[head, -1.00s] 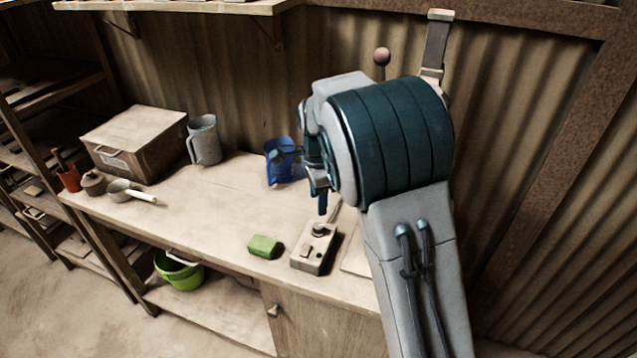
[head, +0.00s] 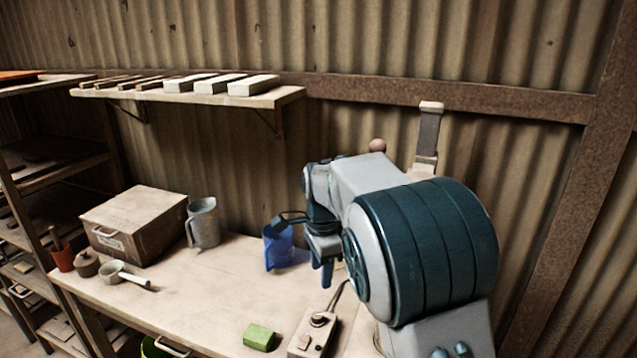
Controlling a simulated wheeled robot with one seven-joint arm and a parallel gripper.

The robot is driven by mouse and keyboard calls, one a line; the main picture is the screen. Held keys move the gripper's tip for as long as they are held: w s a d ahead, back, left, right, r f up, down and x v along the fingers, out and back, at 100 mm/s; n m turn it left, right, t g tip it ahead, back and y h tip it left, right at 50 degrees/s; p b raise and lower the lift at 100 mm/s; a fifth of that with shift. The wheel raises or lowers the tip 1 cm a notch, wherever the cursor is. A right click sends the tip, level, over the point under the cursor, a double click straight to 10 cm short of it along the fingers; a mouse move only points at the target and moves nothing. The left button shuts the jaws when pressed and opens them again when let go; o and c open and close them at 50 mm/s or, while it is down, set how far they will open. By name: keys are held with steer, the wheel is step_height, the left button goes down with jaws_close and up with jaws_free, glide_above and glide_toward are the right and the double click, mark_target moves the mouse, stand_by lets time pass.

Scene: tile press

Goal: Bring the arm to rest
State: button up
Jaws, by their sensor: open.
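My gripper (head: 326,272) points downward above the bench, at the end of my folded arm, which fills the right side of the view. Its blue fingers are partly seen from the side; it is open and I see nothing between them. It is just right of a blue jug (head: 279,247) in the picture and behind a control box (head: 312,335) with a knob and a cable. I cannot tell the exact gap to either. My arm hides the bench's right part.
A wall shelf (head: 190,97) carries pale tiles. A lever with a round knob (head: 377,146) stands behind my arm.

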steer(key=s+d+r+n+t, duration=0.1)
steer(key=s+d+r+n, duration=0.15)
steer(key=s+d, duration=0.25)
steer(key=s+d+r+n, duration=0.1)
steer(key=s+d+n, duration=0.3)
steer(key=s, duration=0.2)
steer(key=s+d+f+n+t, duration=0.1)
steer(key=s+d+n, duration=0.1)
steer(key=s+n, duration=0.2)
steer(key=s+d+f+n+t, duration=0.1)
steer(key=s+d+n, duration=0.2)
steer(key=s, duration=0.7)
steer(key=shift+s+d+f+n, duration=0.15)
steer(key=shift+d+n, duration=0.2)
